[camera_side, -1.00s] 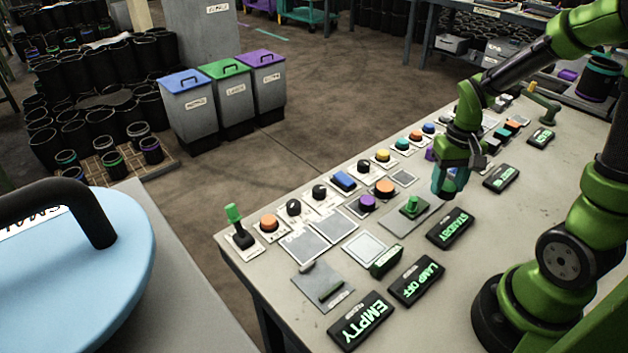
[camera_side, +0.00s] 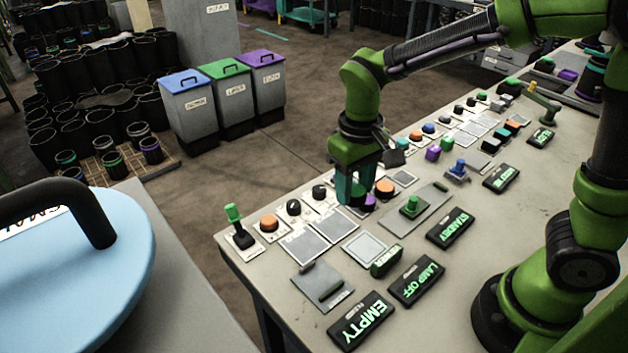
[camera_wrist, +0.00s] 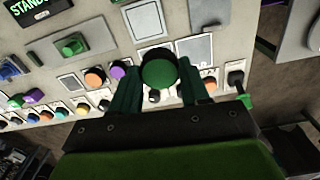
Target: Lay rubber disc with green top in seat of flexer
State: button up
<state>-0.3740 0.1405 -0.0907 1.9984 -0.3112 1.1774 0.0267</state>
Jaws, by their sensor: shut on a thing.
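The rubber disc with the green top (camera_wrist: 159,68) shows in the wrist view, held between the two teal fingers of my gripper (camera_wrist: 161,84). In the side view my gripper (camera_side: 351,190) points down just above the table, beside an orange disc and a purple disc, and the held disc is hidden there. A grey plate with a dark raised bar (camera_side: 322,287) lies near the table's front corner, beside the EMPTY display; it shows at the top of the wrist view (camera_wrist: 212,12). I cannot tell for certain that this is the flexer.
A purple disc (camera_side: 367,203) and an orange disc (camera_side: 385,187) sit close to my gripper. A green joystick (camera_side: 235,225), grey pads (camera_side: 306,246), a light pad (camera_side: 365,248), a green button (camera_side: 412,206) and the EMPTY display (camera_side: 361,321) stand around.

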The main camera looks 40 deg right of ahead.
aim_at(318, 280)
jog(key=s+a+f+n, duration=0.1)
jog(key=s+a+n, duration=0.1)
jog(key=a, duration=0.8)
notch_tip(318, 280, down, 12)
jog(key=shift+f, duration=0.15)
jog(key=o, duration=1)
jog(key=shift+f, duration=0.15)
jog(key=shift+o, duration=0.2)
notch_tip(318, 280, up, 11)
jog(key=s+d+r+m+t+y, duration=0.1)
jog(key=s+d+r+m+t, duration=0.1)
jog(key=d+r, duration=0.4)
jog(key=s+d+r+m+t+y, duration=0.1)
jog(key=s+d+r+m+t, duration=0.2)
jog(key=d, duration=0.7)
notch_tip(318, 280, up, 3)
jog(key=s+t, duration=0.2)
jog(key=shift+s+d+r, duration=0.2)
jog(key=shift+s+d, duration=0.1)
jog(key=shift+s, duration=0.1)
